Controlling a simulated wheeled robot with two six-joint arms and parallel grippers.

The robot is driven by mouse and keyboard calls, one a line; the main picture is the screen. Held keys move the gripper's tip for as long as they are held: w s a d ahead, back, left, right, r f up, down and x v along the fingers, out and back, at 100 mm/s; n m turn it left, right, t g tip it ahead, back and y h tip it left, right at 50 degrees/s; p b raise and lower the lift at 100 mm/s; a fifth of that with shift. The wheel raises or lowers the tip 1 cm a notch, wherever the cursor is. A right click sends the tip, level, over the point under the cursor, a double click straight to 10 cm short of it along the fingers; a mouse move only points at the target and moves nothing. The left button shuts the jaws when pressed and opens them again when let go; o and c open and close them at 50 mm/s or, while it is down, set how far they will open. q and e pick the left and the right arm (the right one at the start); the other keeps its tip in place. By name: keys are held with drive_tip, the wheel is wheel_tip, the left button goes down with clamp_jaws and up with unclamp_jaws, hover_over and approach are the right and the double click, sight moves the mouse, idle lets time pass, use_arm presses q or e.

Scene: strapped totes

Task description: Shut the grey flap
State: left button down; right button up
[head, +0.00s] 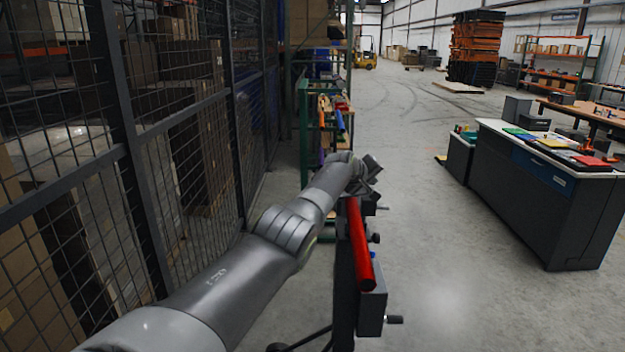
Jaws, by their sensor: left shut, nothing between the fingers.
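I cannot make out a grey flap or a strapped tote in the head view. My left arm reaches from the bottom left to the middle of the picture. My left gripper (370,168) is at its far end, small and dark, shut with nothing held. It is just beyond the far end of a red bar (360,245) on a dark upright stand; I cannot tell whether they touch. My right gripper is out of the picture.
A grey box with a handle (372,308) is on the stand's near side. A wire mesh fence (128,150) runs along the left. A dark workbench (540,205) with coloured items stands at right. The floor between stand and workbench is clear.

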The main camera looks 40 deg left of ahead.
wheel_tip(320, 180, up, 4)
drive_tip(key=p, duration=0.4)
use_arm(q)
drive_tip(key=s+d+r+b, duration=0.2)
drive_tip(key=s+r+b, duration=0.2)
drive_tip(key=s+r, duration=0.3)
drive_tip(key=shift+d+r, duration=0.15)
drive_tip(key=shift+r, duration=1.8)
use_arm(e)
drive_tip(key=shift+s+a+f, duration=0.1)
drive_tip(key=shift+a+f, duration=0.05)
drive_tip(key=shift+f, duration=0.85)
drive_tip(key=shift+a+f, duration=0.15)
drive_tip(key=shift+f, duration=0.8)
